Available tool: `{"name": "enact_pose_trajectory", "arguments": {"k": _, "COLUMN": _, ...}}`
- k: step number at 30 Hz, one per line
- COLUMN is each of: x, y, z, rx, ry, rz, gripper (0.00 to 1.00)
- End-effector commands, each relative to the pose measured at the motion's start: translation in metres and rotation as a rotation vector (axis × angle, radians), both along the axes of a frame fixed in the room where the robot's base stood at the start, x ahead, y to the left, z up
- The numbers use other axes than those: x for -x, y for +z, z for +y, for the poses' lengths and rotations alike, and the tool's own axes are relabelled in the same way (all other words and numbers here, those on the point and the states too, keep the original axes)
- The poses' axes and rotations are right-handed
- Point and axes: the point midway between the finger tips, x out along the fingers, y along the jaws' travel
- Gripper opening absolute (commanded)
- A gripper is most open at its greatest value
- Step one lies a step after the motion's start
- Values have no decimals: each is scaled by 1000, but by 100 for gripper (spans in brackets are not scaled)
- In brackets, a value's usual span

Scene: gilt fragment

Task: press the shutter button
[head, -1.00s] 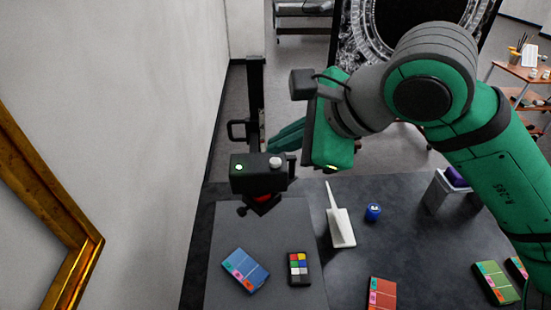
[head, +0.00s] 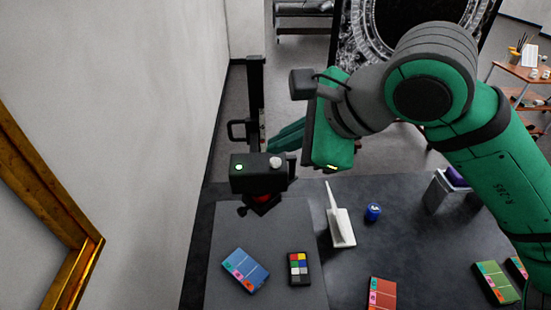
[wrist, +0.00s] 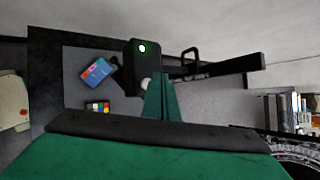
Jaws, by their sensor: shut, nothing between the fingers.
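The camera (head: 258,180) is a black box on a dark mount above the table. Its top has a lit green light (head: 239,167) on the left and a pale round shutter button (head: 276,162) on the right. My gripper (head: 272,146) has its green fingers shut and empty, just behind the button in the head view. In the wrist view, the button (wrist: 147,84) shows right beside the fingertips (wrist: 160,80), partly hidden by them. I cannot tell whether they touch it. The green light (wrist: 142,48) also shows there.
A dark post with a handle (head: 256,105) stands behind the camera. A blue card (head: 245,270), a colour checker (head: 299,268), a white brush-like tool (head: 340,225) and a blue jar (head: 373,212) lie on the table. A gilt frame (head: 75,235) is at the left wall.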

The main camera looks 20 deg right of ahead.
Motion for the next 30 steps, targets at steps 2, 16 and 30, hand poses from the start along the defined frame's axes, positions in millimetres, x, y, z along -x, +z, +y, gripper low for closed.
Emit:
{"name": "enact_pose_trajectory", "arguments": {"k": 2, "x": 0, "y": 0, "z": 0, "rx": 0, "ry": 0, "rz": 0, "gripper": 0}}
{"name": "enact_pose_trajectory", "arguments": {"k": 16, "x": 0, "y": -2, "z": 0, "rx": 0, "ry": 0, "rz": 0, "gripper": 0}}
{"name": "enact_pose_trajectory", "arguments": {"k": 30, "x": 0, "y": -8, "z": 0, "rx": 0, "ry": 0, "rz": 0, "gripper": 0}}
